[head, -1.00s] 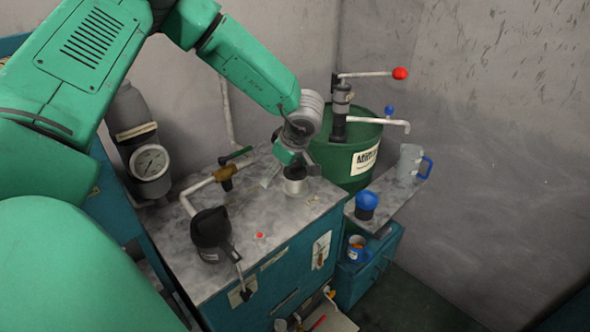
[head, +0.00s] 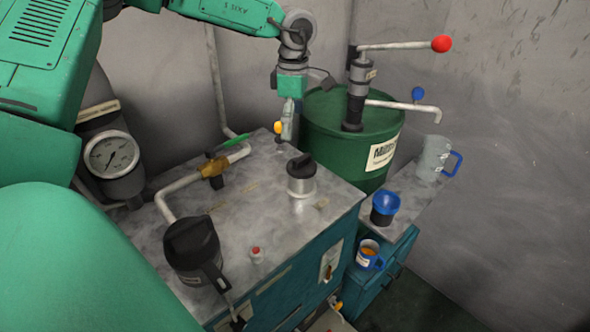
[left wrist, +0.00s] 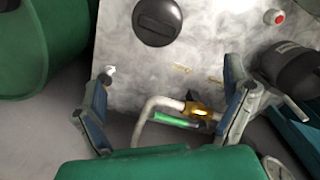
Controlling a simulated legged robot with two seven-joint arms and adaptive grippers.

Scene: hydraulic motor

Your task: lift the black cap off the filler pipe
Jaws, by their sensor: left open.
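The black cap (head: 301,164) sits on the short silvery filler pipe (head: 302,186) on the metal top of the teal cabinet. In the left wrist view the round cap (left wrist: 157,20) shows from above near the top edge, with a bar across it; the pipe is hidden beneath it. My left gripper (head: 286,134) is open and empty, pointing down, behind and slightly left of the cap in the head view and apart from it. Its two fingers stand wide apart in the left wrist view (left wrist: 168,70), with the cap beyond their tips. My right gripper is out of view.
A brass valve (head: 213,167) with a green handle is on a pipe left of the cap. A black-lidded reservoir (head: 192,247) and red button (head: 256,252) stand nearer. A green drum (head: 325,120) with a hand pump is close behind right. Blue-handled jug (head: 433,158) is farther right.

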